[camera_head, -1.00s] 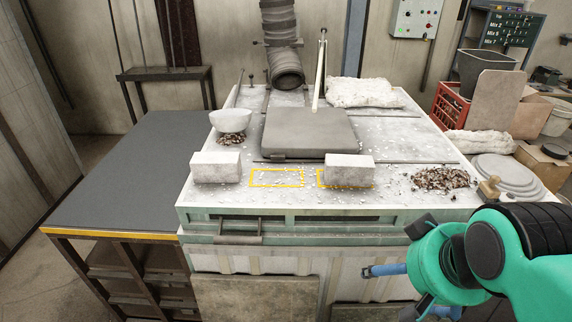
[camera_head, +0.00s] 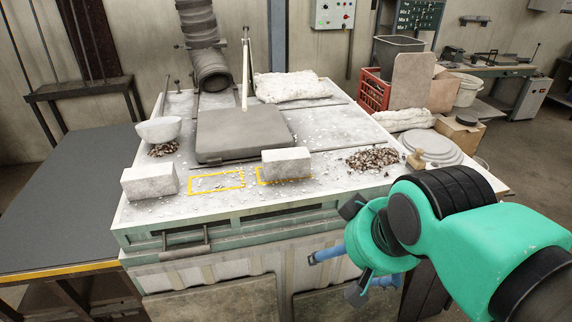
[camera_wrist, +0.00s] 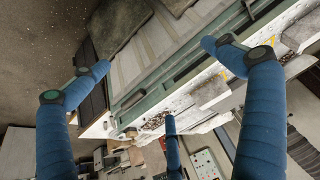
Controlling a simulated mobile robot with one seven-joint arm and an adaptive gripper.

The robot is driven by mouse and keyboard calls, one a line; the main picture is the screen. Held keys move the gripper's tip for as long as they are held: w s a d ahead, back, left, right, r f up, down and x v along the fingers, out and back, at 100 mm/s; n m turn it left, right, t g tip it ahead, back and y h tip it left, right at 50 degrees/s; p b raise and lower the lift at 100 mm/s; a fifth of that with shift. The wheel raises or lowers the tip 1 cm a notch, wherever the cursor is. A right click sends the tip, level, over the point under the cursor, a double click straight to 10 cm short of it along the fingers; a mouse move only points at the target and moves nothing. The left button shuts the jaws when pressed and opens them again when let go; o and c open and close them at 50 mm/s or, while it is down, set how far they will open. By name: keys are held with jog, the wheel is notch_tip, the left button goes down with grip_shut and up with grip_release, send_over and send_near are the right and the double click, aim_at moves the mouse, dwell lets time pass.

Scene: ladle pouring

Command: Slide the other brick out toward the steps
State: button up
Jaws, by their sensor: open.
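Two pale grey bricks stand near the front edge of a white-topped bench (camera_head: 215,210). The left brick (camera_head: 150,181) is left of an empty yellow outline (camera_head: 216,190). The right brick (camera_head: 287,163) stands partly over a second yellow outline (camera_head: 262,181). In the wrist view, one brick (camera_wrist: 211,92) shows beyond a finger and the other (camera_wrist: 300,33) near the right edge. My gripper (camera_head: 333,250) is open and empty, in front of the bench and below its top. Its blue fingers also show spread in the wrist view (camera_wrist: 150,85). Dark shelving or steps (camera_head: 70,292) show at the lower left.
A dark-topped platform (camera_head: 60,215) with a yellow edge adjoins the bench's left side. A grey slab (camera_head: 243,132) lies behind the bricks. Small crumbs lie around the bricks.

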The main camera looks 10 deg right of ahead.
jog(key=shift+r, duration=0.1)
dwell(0.5)
jog(key=w+r+m+g+p, duration=0.1)
jog(key=w+r+m+p, duration=0.35)
jog(key=w, duration=0.75)
jog(key=w+r+m+g+p, duration=0.25)
jog(key=w+r+m, duration=0.3)
jog(key=w, duration=0.65)
jog(key=m+g+p, duration=0.2)
jog(key=m+p, duration=0.6)
jog(key=m, duration=0.1)
send_over(287, 156)
notch_tip(287, 156, down, 8)
jog(key=shift+f, duration=0.25)
jog(key=shift+f, duration=0.1)
jog(key=shift+f+p, duration=0.3)
jog(key=shift+f, duration=6.5)
